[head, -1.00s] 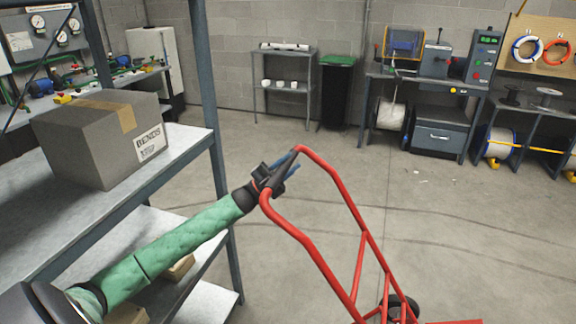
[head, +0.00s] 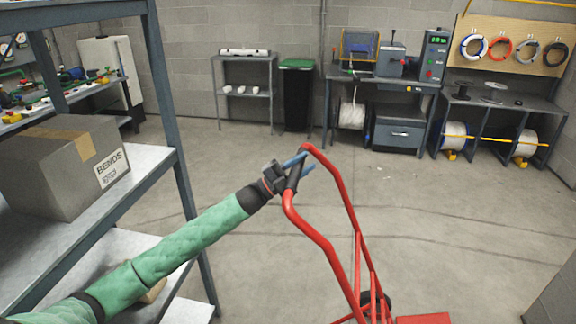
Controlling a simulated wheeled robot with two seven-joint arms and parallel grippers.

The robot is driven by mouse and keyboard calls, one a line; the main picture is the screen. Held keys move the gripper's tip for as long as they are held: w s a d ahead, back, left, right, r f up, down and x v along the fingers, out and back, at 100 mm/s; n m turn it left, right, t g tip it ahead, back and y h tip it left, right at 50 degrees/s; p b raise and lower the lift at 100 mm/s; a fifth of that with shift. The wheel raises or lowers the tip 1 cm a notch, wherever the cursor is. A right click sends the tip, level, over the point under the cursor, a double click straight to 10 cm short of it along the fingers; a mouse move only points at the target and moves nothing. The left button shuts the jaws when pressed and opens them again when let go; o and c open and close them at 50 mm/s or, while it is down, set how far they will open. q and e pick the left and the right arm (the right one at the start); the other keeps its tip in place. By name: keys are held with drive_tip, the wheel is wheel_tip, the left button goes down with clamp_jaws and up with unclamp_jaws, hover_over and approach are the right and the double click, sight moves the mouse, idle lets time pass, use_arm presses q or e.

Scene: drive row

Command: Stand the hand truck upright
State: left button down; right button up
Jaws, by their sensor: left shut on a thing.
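The red hand truck (head: 352,212) is in front of me at the lower middle of the head view. Its frame rises from a dark wheel and a red toe plate (head: 424,318) at the bottom edge to a dark grip at the top. It looks close to upright, though I cannot tell its exact tilt. My left gripper (head: 298,166) is shut on the dark grip bar at the top of the handle, with blue fingers around it. The lowest part of the truck is cut off by the picture's edge. My right gripper is not in view.
A metal shelf rack (head: 160,95) with a cardboard box (head: 62,165) stands close on the left. A dark bin (head: 297,98), a workbench (head: 400,82) and wire spools (head: 456,138) line the back wall. The concrete floor between is clear.

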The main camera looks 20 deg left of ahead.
use_arm(q)
drive_tip(key=shift+w+d+r, duration=0.15)
drive_tip(key=shift+d+r, duration=0.35)
drive_tip(key=shift+r, duration=0.15)
drive_tip(key=w+d+r+m+g+y+p, duration=0.1)
drive_tip(key=w+d+r+p, duration=0.1)
drive_tip(key=d, duration=1)
drive_tip(key=w+d+r+m+g+p, duration=0.1)
drive_tip(key=w+d+p, duration=0.3)
drive_tip(key=d, duration=0.9)
drive_tip(key=w+d+r+g+y+p, duration=0.1)
drive_tip(key=d+p, duration=0.4)
drive_tip(key=d, duration=0.8)
drive_tip(key=shift+w+r+m+g+y, duration=0.3)
drive_tip(key=shift+w+r+m, duration=0.1)
drive_tip(key=shift+w+r, duration=0.6)
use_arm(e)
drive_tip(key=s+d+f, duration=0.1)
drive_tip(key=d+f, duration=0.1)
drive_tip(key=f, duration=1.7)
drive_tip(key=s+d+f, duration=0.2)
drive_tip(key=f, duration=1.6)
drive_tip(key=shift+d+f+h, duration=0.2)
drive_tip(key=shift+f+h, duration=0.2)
use_arm(q)
drive_tip(key=shift+d+f, duration=0.1)
drive_tip(key=shift+d, duration=0.2)
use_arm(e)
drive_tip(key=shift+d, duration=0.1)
